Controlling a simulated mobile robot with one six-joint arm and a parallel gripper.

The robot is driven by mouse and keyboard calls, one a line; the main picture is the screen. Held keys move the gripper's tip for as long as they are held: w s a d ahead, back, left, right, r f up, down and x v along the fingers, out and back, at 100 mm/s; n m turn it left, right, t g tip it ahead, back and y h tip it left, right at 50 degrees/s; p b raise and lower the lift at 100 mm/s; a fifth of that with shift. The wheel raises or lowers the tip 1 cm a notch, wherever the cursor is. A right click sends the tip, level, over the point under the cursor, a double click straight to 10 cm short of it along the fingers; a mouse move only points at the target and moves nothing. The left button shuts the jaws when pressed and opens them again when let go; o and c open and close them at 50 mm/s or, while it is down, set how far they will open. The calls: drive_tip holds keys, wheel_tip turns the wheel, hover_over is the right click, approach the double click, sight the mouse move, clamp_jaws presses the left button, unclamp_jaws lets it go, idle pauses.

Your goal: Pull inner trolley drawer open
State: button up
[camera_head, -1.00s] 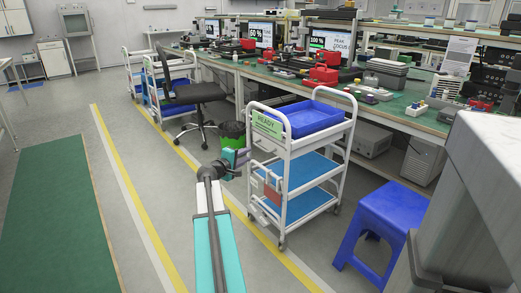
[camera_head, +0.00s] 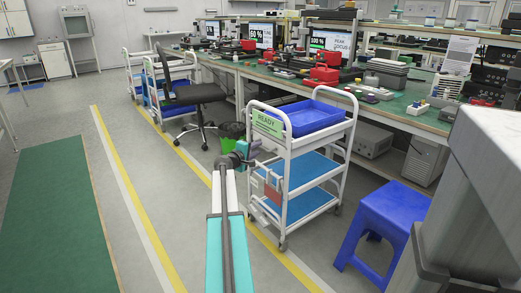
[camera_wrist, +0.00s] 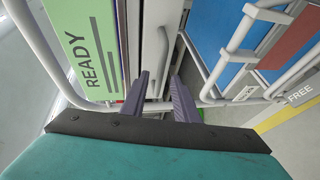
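The white trolley (camera_head: 287,225) stands beside the long bench, with a green READY sign (camera_head: 267,124) on its near end. Its inner drawer (camera_wrist: 152,40) shows in the wrist view as a pale front with a long handle (camera_wrist: 162,48) beside the sign. It looks shut; in the head view my gripper partly hides it. My gripper (camera_wrist: 160,78) is open, its two dark fingers apart and pointing at the drawer front. The lower part of the handle shows between the fingers; I cannot tell whether they touch it. In the head view my gripper (camera_head: 246,152) is at the trolley's left side.
A blue tray (camera_head: 310,118) sits on the trolley's top. A blue stool (camera_head: 372,212) stands right of it. A green bin (camera_head: 231,132) and a black chair (camera_head: 198,95) stand behind my gripper. The floor to the left, with a green mat (camera_head: 50,215), is clear.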

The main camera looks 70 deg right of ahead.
sight(261, 147)
drive_tip(key=shift+b+x, duration=0.35)
drive_tip(key=shift+x, duration=1.7)
clamp_jaws()
